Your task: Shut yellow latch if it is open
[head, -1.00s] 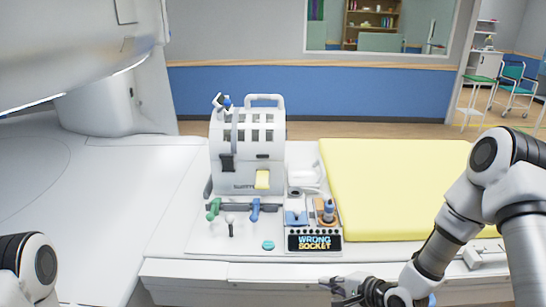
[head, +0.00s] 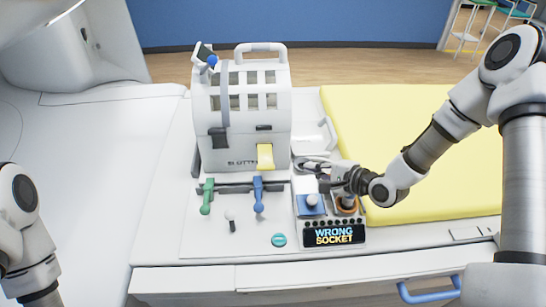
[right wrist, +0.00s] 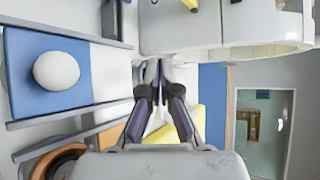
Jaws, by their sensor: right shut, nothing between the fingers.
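The yellow latch (head: 265,156) is a small tab low on the front of the white slotted housing (head: 243,110). It seems to stick out a little from the face, but I cannot tell whether it is open. My right gripper (head: 300,163) is shut and empty, to the right of the latch and apart from it, above the small panel. In the right wrist view its closed fingers (right wrist: 152,75) point toward the white housing, and a yellow bit (right wrist: 190,4) shows at the top edge. My left gripper is out of view; only part of my left arm shows.
A green lever (head: 207,196) and a blue lever (head: 258,195) stand before the housing. The panel has a blue socket plate (head: 311,206), an orange ring (head: 347,206) and a display reading WRONG SOCKET (head: 334,235). A yellow mattress (head: 430,185) lies to the right.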

